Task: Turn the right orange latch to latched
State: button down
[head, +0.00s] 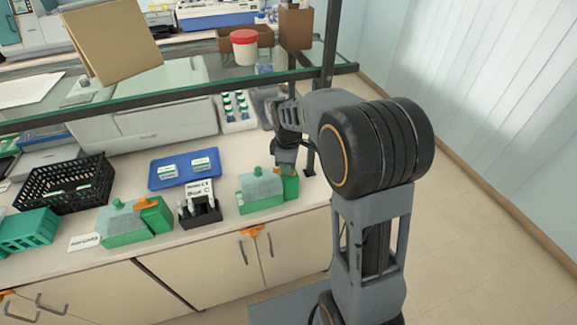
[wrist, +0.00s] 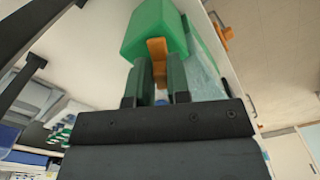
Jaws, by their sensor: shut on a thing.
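The right green box (head: 262,203) has a pale translucent top and stands at the right end of the counter. My gripper (head: 286,160) is over its right end. In the wrist view, my gripper (wrist: 158,72) is shut on the orange latch (wrist: 157,47), which lies between the two fingers against the green box (wrist: 153,25). The latch is mostly hidden by my gripper in the head view, so its turned position is hard to tell. A similar left green box (head: 125,232) has its own orange latch (head: 150,203).
A black slide holder (head: 200,216) stands between the two boxes. A blue tray (head: 185,181) and a black basket (head: 34,190) lie behind. A glass shelf (head: 190,78) with a dark post is above.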

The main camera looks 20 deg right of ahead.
jog(key=n, duration=0.5)
jog(key=shift+w, duration=0.3)
jog(key=shift+n, duration=0.4)
jog(key=c, duration=1.1)
grip_release()
jog(key=shift+r, duration=0.1)
